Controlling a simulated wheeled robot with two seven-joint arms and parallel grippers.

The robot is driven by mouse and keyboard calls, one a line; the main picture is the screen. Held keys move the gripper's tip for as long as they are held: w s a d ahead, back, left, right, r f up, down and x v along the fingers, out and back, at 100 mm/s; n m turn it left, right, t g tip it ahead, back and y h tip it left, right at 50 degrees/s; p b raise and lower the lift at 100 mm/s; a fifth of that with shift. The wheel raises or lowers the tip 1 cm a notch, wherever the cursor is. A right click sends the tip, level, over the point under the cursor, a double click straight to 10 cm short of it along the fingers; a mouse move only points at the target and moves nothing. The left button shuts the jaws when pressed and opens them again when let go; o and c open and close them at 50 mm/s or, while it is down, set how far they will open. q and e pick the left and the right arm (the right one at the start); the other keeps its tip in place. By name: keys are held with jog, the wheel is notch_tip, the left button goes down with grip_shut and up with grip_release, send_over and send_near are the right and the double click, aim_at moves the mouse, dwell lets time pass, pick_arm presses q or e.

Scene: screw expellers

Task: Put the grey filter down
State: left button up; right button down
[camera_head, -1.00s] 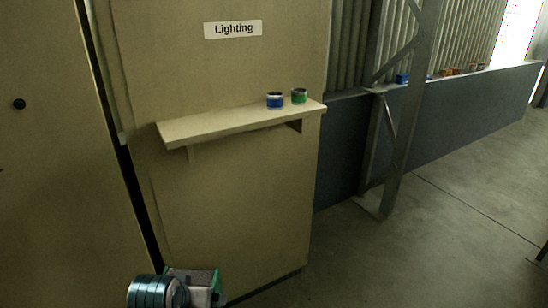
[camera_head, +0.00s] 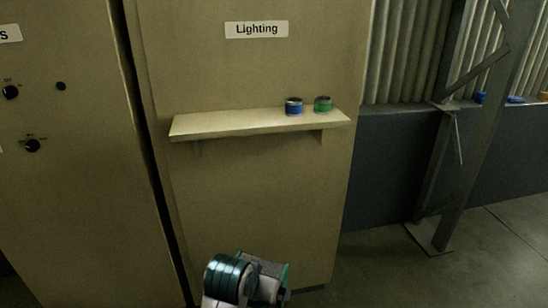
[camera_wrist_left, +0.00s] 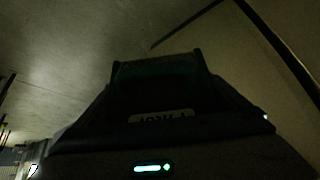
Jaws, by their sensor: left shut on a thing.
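My left arm comes in at the bottom of the head view, and its gripper (camera_head: 268,276) is low in front of the tan Lighting cabinet. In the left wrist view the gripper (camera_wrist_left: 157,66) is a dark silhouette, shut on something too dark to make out. The grey filter cannot be told apart from the dark gripper. A tan shelf (camera_head: 215,124) juts from the cabinet, above and beyond the gripper. A small blue round container (camera_head: 293,107) and a green one (camera_head: 323,105) stand upright on its right half. My right gripper is not in view.
The Lighting cabinet (camera_head: 260,190) stands ahead, with another tan cabinet (camera_head: 70,180) with black knobs at left. A metal post (camera_head: 470,130) and low dark wall (camera_head: 385,180) are at right. The shelf's left half is bare. Floor (camera_head: 480,270) is open at lower right.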

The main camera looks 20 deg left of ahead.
pick_arm(q)
jog(key=shift+d, duration=0.15)
jog(key=shift+w+a+r, duration=0.25)
jog(key=w+a+r+n+y+p, duration=0.15)
jog(key=w+a+r+p, duration=0.25)
jog(key=w+a+r, duration=0.45)
jog(key=w+a+r+n+y+p, duration=0.1)
jog(key=w+a+r+n+p, duration=0.4)
jog(key=r, duration=0.7)
jog(key=w+a+r+y+p, duration=0.1)
jog(key=w+a+r+p, duration=0.3)
jog(key=a+r, duration=0.5)
jog(key=w+r+g+p, duration=0.1)
jog(key=w+r, duration=0.3)
jog(key=r, duration=0.8)
jog(key=shift+w+p, duration=0.2)
jog(key=shift+p, duration=0.65)
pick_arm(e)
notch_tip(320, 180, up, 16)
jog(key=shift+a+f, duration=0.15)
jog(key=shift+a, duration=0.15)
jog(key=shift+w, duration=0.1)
